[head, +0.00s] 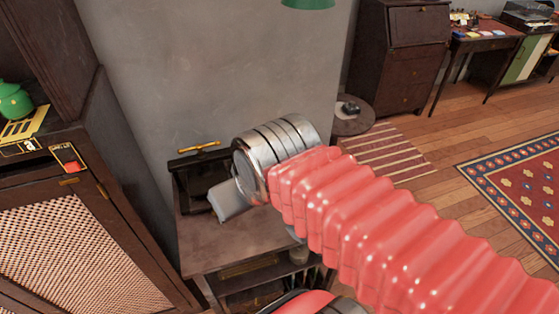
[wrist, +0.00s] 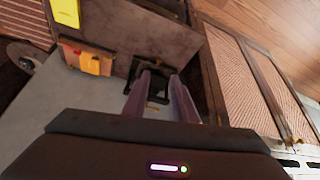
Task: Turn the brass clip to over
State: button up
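A brass piece (head: 199,148), which looks like the clip, lies across the top edge of a dark open box (head: 192,176) on a small wooden stand by the grey wall. A small brass spot (wrist: 152,106) shows between my fingers in the wrist view; I cannot tell whether it is the same piece. My gripper (wrist: 159,76) is open, its two grey fingers apart with nothing held between them. They point toward a dark frame (wrist: 153,66). In the head view, my gripper (head: 226,202) is in front of the box and hides its right side.
A dark cabinet with woven doors (head: 75,245) stands close on the left, with a green pot (head: 13,101) on it. The grey wall (head: 210,75) rises behind. Open wooden floor and a patterned rug (head: 520,190) are on the right.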

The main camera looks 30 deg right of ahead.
dwell(0.3)
jog(key=w+d+n+g, duration=0.3)
jog(key=w+d+n, duration=0.5)
jog(key=w+d, duration=0.45)
jog(key=w+d+f+n+g, duration=0.2)
jog(key=w+d+f+n, duration=0.5)
jog(key=w+d+f, duration=0.3)
jog(key=w+d, duration=0.1)
jog(key=d, duration=0.2)
jog(key=shift+d+f+g, duration=0.3)
jog(key=shift+d+f, duration=0.05)
jog(key=shift+f, duration=0.1)
notch_tip(320, 180, down, 14)
jog(key=shift+r, duration=0.2)
